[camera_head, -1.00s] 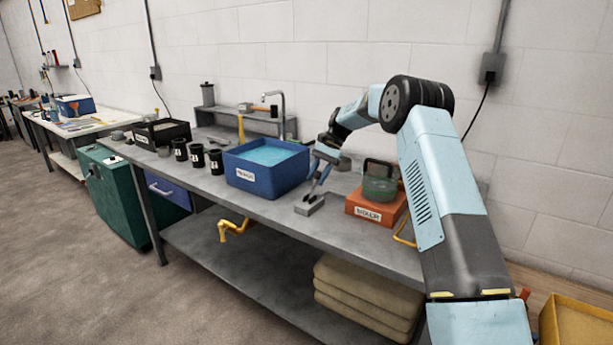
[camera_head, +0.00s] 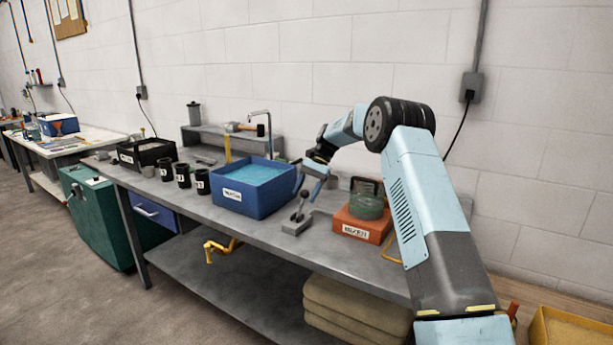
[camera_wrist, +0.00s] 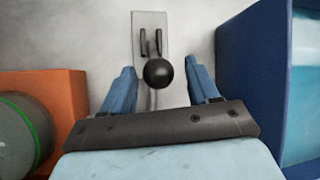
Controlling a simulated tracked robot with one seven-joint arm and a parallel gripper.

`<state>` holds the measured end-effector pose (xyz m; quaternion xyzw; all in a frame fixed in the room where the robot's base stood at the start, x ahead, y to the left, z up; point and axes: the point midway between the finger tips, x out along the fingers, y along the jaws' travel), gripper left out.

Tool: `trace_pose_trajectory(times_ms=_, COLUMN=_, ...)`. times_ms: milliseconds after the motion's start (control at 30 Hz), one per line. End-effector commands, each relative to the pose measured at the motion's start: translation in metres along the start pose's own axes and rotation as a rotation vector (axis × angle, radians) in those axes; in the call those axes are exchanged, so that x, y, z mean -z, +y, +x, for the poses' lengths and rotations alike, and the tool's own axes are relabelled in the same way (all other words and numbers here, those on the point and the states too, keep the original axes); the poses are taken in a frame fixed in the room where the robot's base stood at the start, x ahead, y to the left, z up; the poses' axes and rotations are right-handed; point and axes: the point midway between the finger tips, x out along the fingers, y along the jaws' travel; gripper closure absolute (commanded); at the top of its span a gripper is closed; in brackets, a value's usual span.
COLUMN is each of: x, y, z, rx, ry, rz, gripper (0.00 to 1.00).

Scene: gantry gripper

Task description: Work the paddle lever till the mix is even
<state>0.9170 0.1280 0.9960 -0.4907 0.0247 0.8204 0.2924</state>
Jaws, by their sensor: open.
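The paddle lever (camera_head: 299,210) stands on a small grey base (camera_head: 296,227) near the bench's front edge. Its round black knob also shows in the wrist view (camera_wrist: 158,72), between the fingers and clear of both. My gripper (camera_head: 309,187) is open just above the lever; its blue fingers are spread in the wrist view (camera_wrist: 162,84). The orange mixer (camera_head: 362,226) is right of the lever, with a greenish see-through bowl (camera_head: 366,205) on top. The bowl's contents are too small to judge.
A blue bin (camera_head: 254,186) with light blue contents stands close left of the lever. Several black cups (camera_head: 184,175) stand farther left. A raised shelf (camera_head: 220,143) with a hammer is behind.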

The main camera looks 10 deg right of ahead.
Motion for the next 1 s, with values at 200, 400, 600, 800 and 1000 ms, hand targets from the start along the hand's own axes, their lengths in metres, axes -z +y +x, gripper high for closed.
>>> trace_pose_trajectory(times_ms=200, x=0.002, y=-0.001, z=-0.039, rx=0.002, ry=0.004, rz=-0.001, gripper=0.40)
trace_pose_trajectory(times_ms=400, x=0.002, y=-0.001, z=-0.077, rx=0.003, ry=0.003, rz=-0.001, gripper=0.40)
trace_pose_trajectory(times_ms=600, x=0.003, y=-0.001, z=-0.105, rx=0.003, ry=0.003, rz=-0.002, gripper=0.40)
trace_pose_trajectory(times_ms=800, x=0.002, y=-0.001, z=-0.120, rx=0.002, ry=0.001, rz=-0.001, gripper=0.40)
trace_pose_trajectory(times_ms=1000, x=0.002, y=-0.001, z=-0.126, rx=0.002, ry=0.002, rz=-0.001, gripper=0.40)
